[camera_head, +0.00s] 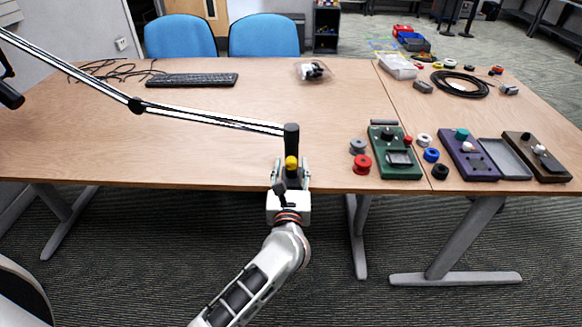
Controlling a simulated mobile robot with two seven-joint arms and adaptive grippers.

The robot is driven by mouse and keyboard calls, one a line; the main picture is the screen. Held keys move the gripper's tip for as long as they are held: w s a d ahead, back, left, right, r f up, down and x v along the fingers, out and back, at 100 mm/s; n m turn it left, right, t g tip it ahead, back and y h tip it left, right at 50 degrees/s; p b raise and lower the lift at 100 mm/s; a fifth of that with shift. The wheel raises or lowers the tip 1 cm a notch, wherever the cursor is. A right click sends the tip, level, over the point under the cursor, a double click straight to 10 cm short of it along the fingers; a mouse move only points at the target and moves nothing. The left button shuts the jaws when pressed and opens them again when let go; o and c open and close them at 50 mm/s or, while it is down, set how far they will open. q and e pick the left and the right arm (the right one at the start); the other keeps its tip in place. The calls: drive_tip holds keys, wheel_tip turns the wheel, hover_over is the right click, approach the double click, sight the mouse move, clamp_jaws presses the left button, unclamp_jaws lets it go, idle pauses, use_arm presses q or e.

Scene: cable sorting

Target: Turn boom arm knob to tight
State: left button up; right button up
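The boom arm (210,116) is a long white and black bar that slants in from the left above the table. It has a dark round joint (136,105) partway along and a black upright end piece (291,137). A yellow knob-like part (291,163) shows below that end piece. My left gripper (291,168) points away from me at the table's front edge, with its fingers spread on either side of the yellow part. I cannot tell whether a finger touches it. The lower black part between the fingers is partly hidden. My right gripper is not in view.
A green device (394,165), a purple device (470,160) and a brown device (537,160) lie to the right, with several coloured spools nearby. A keyboard (192,80) and loose black cables (110,70) lie at the back left. The table's middle left is clear.

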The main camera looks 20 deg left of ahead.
use_arm(q)
drive_tip(key=c, duration=1.1)
drive_tip(key=shift+c, duration=0.2)
